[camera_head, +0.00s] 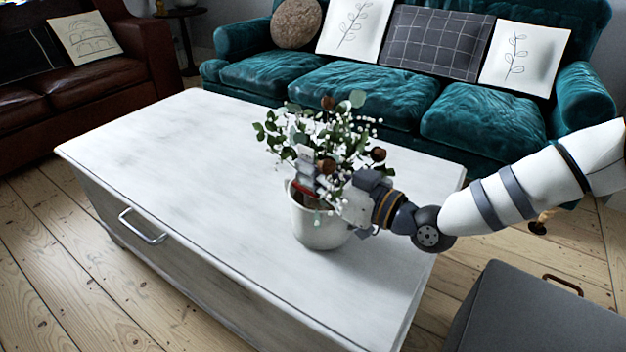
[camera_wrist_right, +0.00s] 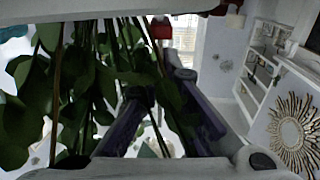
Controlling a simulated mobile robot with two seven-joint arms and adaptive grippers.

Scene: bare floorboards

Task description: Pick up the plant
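The plant (camera_head: 335,135) has green leaves, small white blossoms and brown heads. It stands upright in a white pot (camera_head: 318,228) on the white table. My right gripper (camera_head: 308,172) reaches in from the right, just above the pot's rim, among the stems. In the right wrist view, leaves and stems (camera_wrist_right: 60,90) fill the left and middle. The dark fingers of my right gripper (camera_wrist_right: 158,85) are among them, with stems passing close by. Foliage covers part of the fingers, so I cannot tell whether they grip a stem. My left gripper is not in view.
The white table (camera_head: 170,170) is otherwise clear, with wide room left of the pot. A teal sofa (camera_head: 360,95) with cushions stands behind it, and a brown leather sofa (camera_head: 90,90) at back left. A grey box (camera_head: 535,315) stands at front right.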

